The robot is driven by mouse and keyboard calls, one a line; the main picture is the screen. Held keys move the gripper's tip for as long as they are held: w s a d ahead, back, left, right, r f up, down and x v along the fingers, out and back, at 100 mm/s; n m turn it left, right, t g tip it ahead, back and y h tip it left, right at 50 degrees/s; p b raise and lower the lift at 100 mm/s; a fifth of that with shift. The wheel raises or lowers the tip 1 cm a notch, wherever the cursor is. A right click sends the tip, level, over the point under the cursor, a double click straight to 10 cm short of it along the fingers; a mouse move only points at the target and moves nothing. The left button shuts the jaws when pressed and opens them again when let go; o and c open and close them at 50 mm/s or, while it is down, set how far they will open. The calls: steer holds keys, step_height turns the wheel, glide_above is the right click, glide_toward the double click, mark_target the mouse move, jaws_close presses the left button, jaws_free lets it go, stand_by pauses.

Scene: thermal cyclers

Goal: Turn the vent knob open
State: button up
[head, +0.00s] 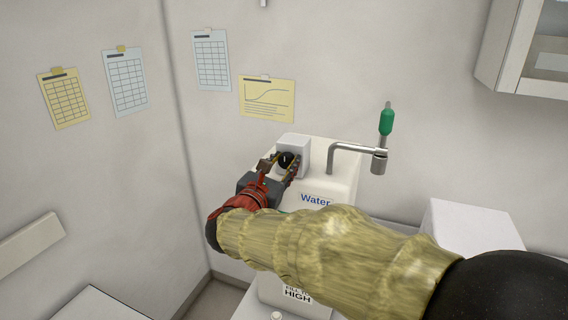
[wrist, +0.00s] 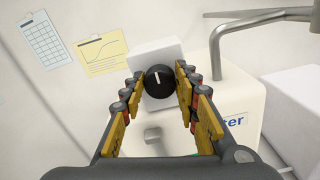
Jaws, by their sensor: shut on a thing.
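The vent knob (head: 286,160) is a round black knob on a white block (head: 297,144) on top of a white unit labelled "Water" (head: 345,181).
A metal spout with a green handle (head: 386,122) rises at the right of the unit. A white box (head: 470,226) stands farther right. Paper charts (head: 266,98) hang on the wall behind. A wall cabinet (head: 525,55) is at the upper right.

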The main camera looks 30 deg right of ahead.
steer(key=c, duration=0.5)
steer(key=shift+f+b, duration=0.15)
steer(key=shift+b, duration=0.55)
steer(key=m+b, duration=0.1)
steer(key=b, duration=0.1)
steer(key=m+b, duration=0.2)
steer(key=b, duration=0.1)
steer(key=shift+f+b, duration=0.25)
steer(key=shift+b, duration=0.05)
steer(key=m+b, duration=0.5)
steer(key=b, duration=0.5)
steer(key=shift+s+f, duration=0.1)
steer(key=m+b, duration=0.5)
steer(key=b, duration=0.4)
steer(key=m+b, duration=0.4)
steer(key=b, duration=0.1)
steer(key=shift+r+m+b, duration=0.2)
steer(key=shift+m+b, duration=0.15)
steer(key=shift+m, duration=0.05)
steer(key=o, duration=1.2)
steer(key=shift+r, duration=0.1)
steer(key=shift+c, duration=0.2)
